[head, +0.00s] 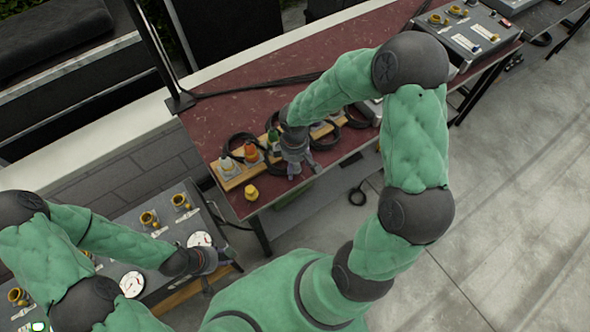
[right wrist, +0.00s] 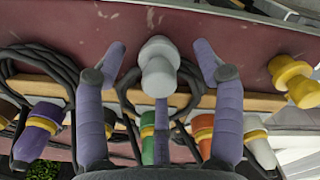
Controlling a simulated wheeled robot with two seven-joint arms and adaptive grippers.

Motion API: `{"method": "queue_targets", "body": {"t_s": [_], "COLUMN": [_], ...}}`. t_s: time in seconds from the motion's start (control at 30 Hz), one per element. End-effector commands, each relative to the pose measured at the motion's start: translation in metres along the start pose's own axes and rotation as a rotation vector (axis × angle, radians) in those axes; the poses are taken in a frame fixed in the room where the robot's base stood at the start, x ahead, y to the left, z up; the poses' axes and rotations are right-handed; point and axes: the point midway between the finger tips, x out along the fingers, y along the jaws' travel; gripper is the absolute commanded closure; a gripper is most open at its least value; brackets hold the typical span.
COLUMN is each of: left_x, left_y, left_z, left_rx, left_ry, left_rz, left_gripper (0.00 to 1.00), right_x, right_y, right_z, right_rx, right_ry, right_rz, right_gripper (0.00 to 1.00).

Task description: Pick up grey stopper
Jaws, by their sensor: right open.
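The grey stopper (right wrist: 159,66) shows in the right wrist view, a pale grey knobbed piece between the spread fingers of my right gripper (right wrist: 159,58). Clear gaps show between it and the fingers on both sides. In the head view my right gripper (head: 299,166) is over the red table's front edge, and I cannot make out the grey stopper there. My left gripper (head: 213,261) is over the grey panel at lower left, small and partly blurred into its surroundings, so its jaws are unclear.
A yellow stopper (head: 251,192) stands near the red table's (head: 240,95) front corner; it also shows in the wrist view (right wrist: 293,80). A wooden rack (head: 230,182) holds several coloured plugs, with black cables (head: 238,140) looped around it. A grey control panel (head: 170,222) stands at lower left.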

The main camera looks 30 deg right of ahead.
Motion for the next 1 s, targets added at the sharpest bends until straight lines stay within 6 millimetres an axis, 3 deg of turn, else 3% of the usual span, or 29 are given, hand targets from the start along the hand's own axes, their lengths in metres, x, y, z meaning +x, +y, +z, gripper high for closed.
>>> {"method": "queue_targets", "body": {"t_s": [0.27,0.5,1.0], "left_x": [0.0016,0.0016,-0.0007], "left_y": [-0.0006,-0.0006,0.0002], "left_z": [-0.0001,-0.0001,0.0], "left_rx": [0.0,0.0,0.0], "left_ry": [0.0,0.0,0.0], "left_rz": [0.0,0.0,0.0], "left_gripper": [0.6,0.6,0.6], "right_x": [0.0063,0.0062,-0.0003], "right_y": [0.0003,0.0001,0.0004], "right_z": [0.0,0.0,-0.0003], "right_rx": [0.001,0.0,0.001], "right_ry": [0.001,0.001,0.002], "right_rz": [0.001,0.0,0.002], "right_gripper": [0.32,0.93,0.94]}}
